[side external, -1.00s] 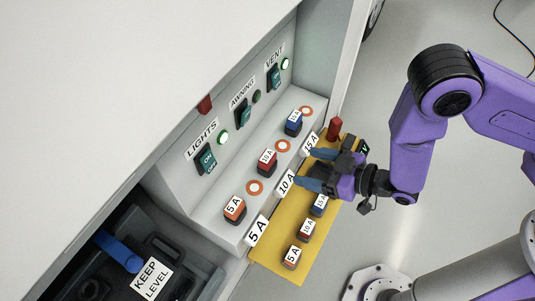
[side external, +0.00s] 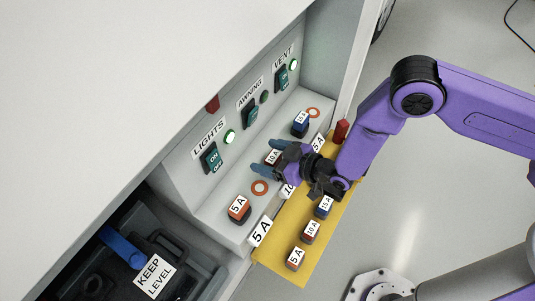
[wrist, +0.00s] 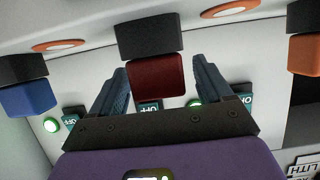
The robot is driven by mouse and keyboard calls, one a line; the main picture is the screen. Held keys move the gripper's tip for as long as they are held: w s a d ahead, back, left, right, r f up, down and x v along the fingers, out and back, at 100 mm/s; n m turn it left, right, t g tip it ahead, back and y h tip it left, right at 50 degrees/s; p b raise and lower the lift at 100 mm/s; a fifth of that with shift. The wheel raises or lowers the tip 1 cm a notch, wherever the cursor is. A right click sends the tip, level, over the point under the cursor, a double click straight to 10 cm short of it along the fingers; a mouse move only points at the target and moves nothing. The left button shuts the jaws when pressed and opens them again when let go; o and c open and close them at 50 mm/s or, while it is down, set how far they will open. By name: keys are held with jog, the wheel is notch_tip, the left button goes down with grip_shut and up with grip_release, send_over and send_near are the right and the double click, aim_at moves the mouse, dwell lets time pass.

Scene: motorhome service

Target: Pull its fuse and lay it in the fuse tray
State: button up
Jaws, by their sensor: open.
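The red 10 A fuse (side external: 271,157) stands on the grey ledge below the AWNING switch. My gripper (side external: 256,157) is open, its two blue fingers reaching over the ledge around that fuse. In the wrist view the red fuse (wrist: 155,77) lies between the spread fingers (wrist: 160,68), with visible gaps on both sides. An orange 5 A fuse (side external: 239,208) and a blue 15 A fuse (side external: 301,123) stand to either side. The AWNING lamp (side external: 264,97) is dark; the LIGHTS lamp (side external: 230,136) and VENT lamp (side external: 293,65) glow green. I cannot tell which object is the fuse tray.
A yellow strip (side external: 277,262) in front of the ledge carries more fuses: 15 A (side external: 324,206), 10 A (side external: 310,232) and 5 A (side external: 296,258). A red post (side external: 341,131) stands at its far end. A black case (side external: 190,262) marked KEEP LEVEL sits lower left.

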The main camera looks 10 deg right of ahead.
jog(key=shift+w+a+f, duration=0.15)
jog(key=shift+w+a, duration=0.1)
grip_shut()
dwell(0.3)
jog(key=shift+r, duration=0.65)
jog(key=c, duration=1)
grip_release()
grip_shut()
jog(key=shift+r, duration=2.05)
